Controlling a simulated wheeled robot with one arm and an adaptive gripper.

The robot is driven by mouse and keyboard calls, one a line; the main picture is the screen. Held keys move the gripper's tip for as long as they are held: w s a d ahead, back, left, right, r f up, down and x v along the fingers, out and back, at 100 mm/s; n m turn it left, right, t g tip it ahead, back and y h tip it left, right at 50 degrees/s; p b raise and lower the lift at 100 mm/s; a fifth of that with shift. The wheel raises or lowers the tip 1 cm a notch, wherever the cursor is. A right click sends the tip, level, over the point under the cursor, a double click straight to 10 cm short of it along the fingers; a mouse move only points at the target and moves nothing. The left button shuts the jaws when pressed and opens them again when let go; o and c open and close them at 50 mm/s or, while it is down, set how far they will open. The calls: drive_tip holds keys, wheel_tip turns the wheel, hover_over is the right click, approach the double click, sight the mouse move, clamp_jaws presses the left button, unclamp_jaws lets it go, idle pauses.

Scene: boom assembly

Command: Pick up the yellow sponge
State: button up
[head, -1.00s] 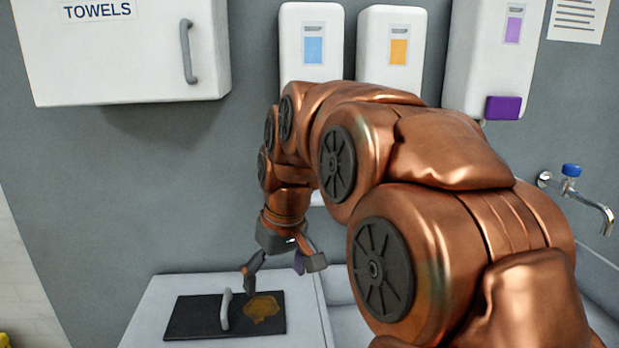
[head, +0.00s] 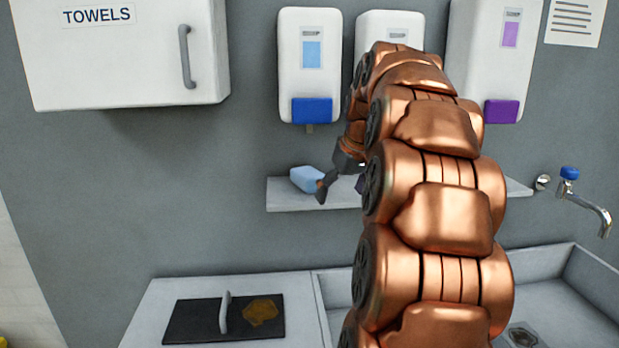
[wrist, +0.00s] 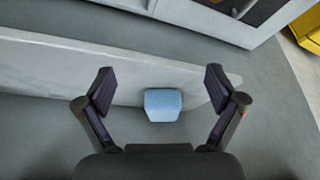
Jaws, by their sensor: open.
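No yellow sponge can be made out in either view. A light blue sponge-like block (head: 306,179) lies on the left part of the wall shelf (head: 290,203). In the wrist view the blue block (wrist: 163,105) shows between and beyond my open fingers. My gripper (head: 341,186) is open and empty at the shelf, just right of the block in the head view. It also shows in the wrist view (wrist: 159,80). My arm hides the middle of the shelf in the head view.
Soap dispensers with a blue lever (head: 312,110) and a purple lever (head: 501,111) hang above the shelf. Below are a counter with a stained black board (head: 190,318), a sink (head: 565,300) and a tap (head: 590,205). A yellow object (wrist: 308,30) stands at the wrist view's top right.

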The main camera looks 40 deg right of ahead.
sight(319, 181)
drive_tip(key=shift+w+d+p, duration=0.4)
drive_tip(key=shift+w+p, duration=0.05)
drive_tip(key=shift+w, duration=1)
drive_tip(key=shift+w+d+p, duration=0.35)
drive_tip(key=shift+w+p, duration=0.1)
drive_tip(key=shift+w, duration=1)
drive_tip(key=shift+w+d+p, duration=0.4)
drive_tip(key=shift+w+p, duration=0.05)
drive_tip(key=shift+w, duration=1)
drive_tip(key=shift+w+f+p, duration=0.15)
drive_tip(key=shift+f+p, duration=0.2)
drive_tip(key=shift+f, duration=0.2)
drive_tip(key=c, duration=1.1)
drive_tip(key=shift+r, duration=0.1)
